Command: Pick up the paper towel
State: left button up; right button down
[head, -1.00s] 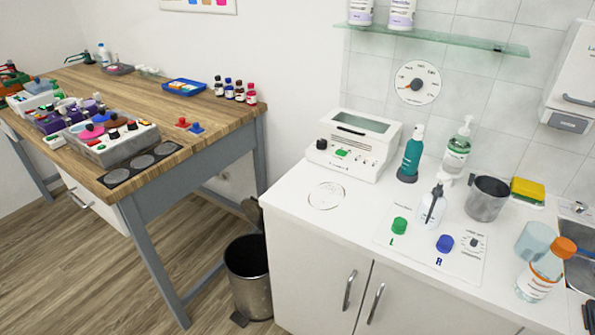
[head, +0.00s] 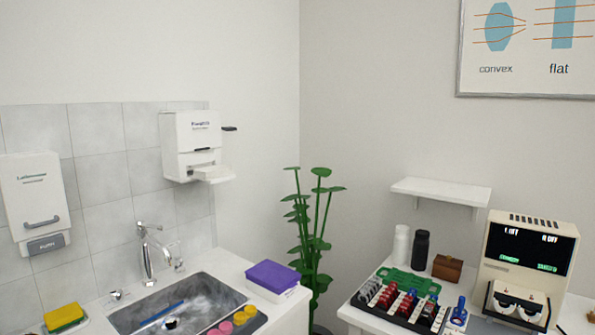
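A white wall dispenser (head: 192,140) hangs on the tiles above the right end of the sink. A pale flat piece (head: 213,174) sticks out of its lower front; I cannot tell whether it is a paper towel or part of the dispenser. No separate paper towel can be made out for sure. Neither of my grippers is in view.
Below the dispenser are a metal sink (head: 205,290), a tap (head: 147,255) and a purple-topped block (head: 272,275). A push dispenser (head: 36,200) hangs at left. A plant (head: 318,235) stands in the corner, between the counter and a table holding a lens rack (head: 395,300).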

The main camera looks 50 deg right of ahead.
aim_at(217, 170)
jog(key=z, duration=1.1)
jog(key=u, duration=1.6)
jog(key=z, duration=1.6)
jog(key=i+l, duration=0.1)
